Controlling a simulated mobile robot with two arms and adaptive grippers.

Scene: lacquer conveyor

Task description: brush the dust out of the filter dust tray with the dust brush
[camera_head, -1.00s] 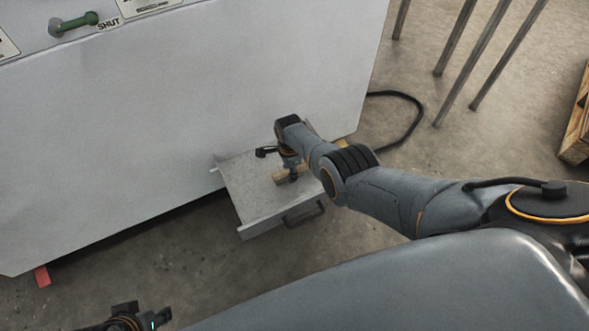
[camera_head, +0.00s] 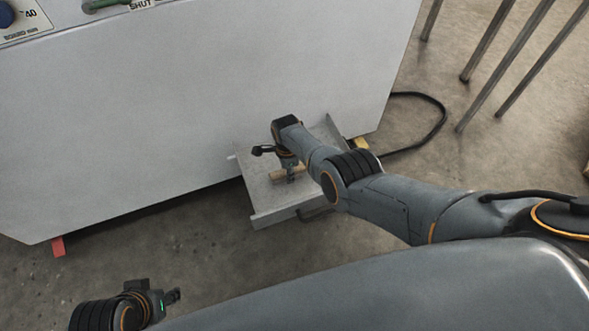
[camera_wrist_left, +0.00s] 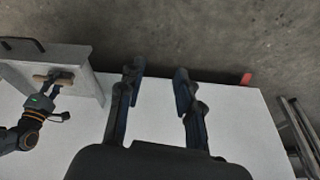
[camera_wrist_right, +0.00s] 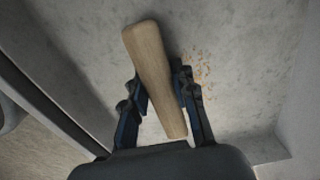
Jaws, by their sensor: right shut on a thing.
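The filter dust tray (camera_head: 262,202) is a grey metal tray sticking out low from the white machine, with a handle on its front. It also shows upper left in the left wrist view (camera_wrist_left: 92,88). My right gripper (camera_head: 290,176) is over the tray, shut on the dust brush (camera_head: 281,174). The brush's pale wooden handle (camera_wrist_right: 152,65) lies slanted between the fingers; its bristles are hidden. Orange-brown dust (camera_wrist_right: 201,72) lies on the tray floor right of the brush. My left gripper (camera_head: 174,296) is away from the tray; its fingers (camera_wrist_left: 158,88) are apart and empty.
The white machine (camera_head: 150,110) fills the upper left, with a green handle (camera_head: 100,4) and a red foot (camera_head: 58,246). A black cable (camera_head: 440,112) curves on the floor right of the tray. Metal legs (camera_head: 480,55) stand upper right. Floor before the tray is clear.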

